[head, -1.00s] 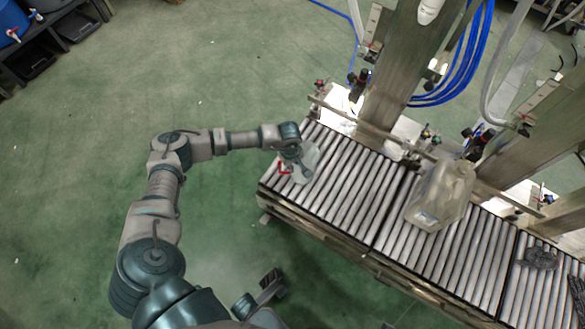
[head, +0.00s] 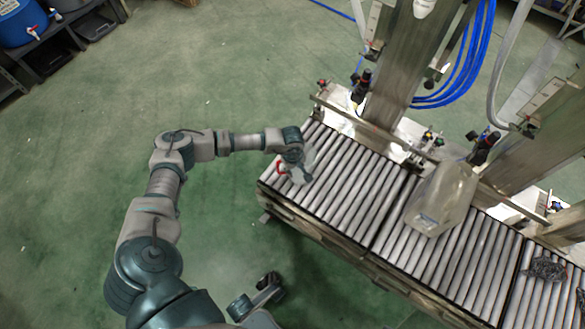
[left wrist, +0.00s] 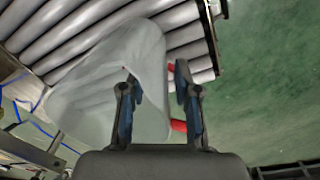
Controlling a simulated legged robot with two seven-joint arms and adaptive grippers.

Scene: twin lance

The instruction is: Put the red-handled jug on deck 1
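A pale translucent jug with a red handle (head: 305,168) is at the near left end of the roller conveyor (head: 335,185). The left wrist view shows its pale body (left wrist: 95,85) with rollers behind it, and red handle parts (left wrist: 179,126) beside the right finger. My left gripper (left wrist: 158,95) is open at the jug, with fingers apart on the handle side. The right finger covers part of the handle. In the head view my left wrist hides the fingertips and part of the jug. I cannot tell whether the fingers touch it. My right gripper is not in view. No deck label is readable.
Metal posts (head: 400,70), valves and blue hoses (head: 460,70) line the conveyor's far side. A dark crumpled item (head: 545,268) lies on the right section.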

